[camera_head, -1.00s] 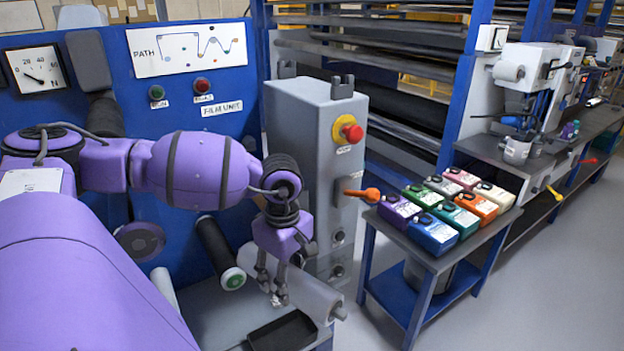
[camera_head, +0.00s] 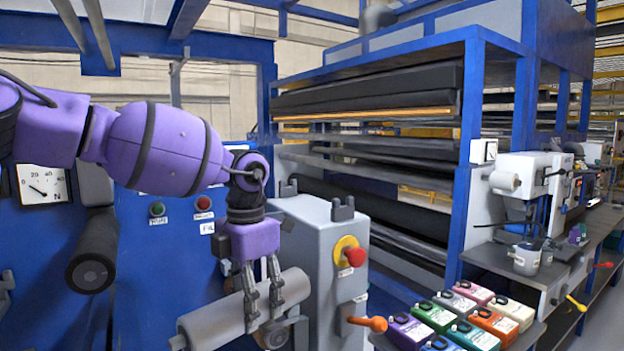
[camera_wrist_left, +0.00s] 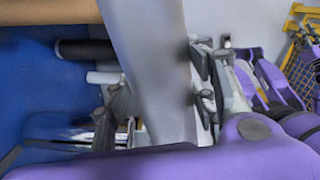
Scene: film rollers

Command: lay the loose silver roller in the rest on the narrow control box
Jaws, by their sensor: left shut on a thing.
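My left gripper (camera_head: 262,298) is shut on the silver roller (camera_head: 210,322), gripping it around its middle. The roller is held tilted in the head view, its right end higher, in front of the narrow grey control box (camera_head: 318,262) and lower than its top. The rest shows as two dark notched brackets on the box top, a left one (camera_head: 288,188) and a right one (camera_head: 343,209), with nothing lying in them. In the left wrist view the roller (camera_wrist_left: 150,60) runs between the fingers (camera_wrist_left: 160,95).
A red button (camera_head: 354,256) and an orange handle (camera_head: 372,323) stick out from the box. A black roller (camera_head: 92,262) projects from the blue panel at left. Coloured cartons (camera_head: 470,325) sit on a bench at right. Space above the box top is clear.

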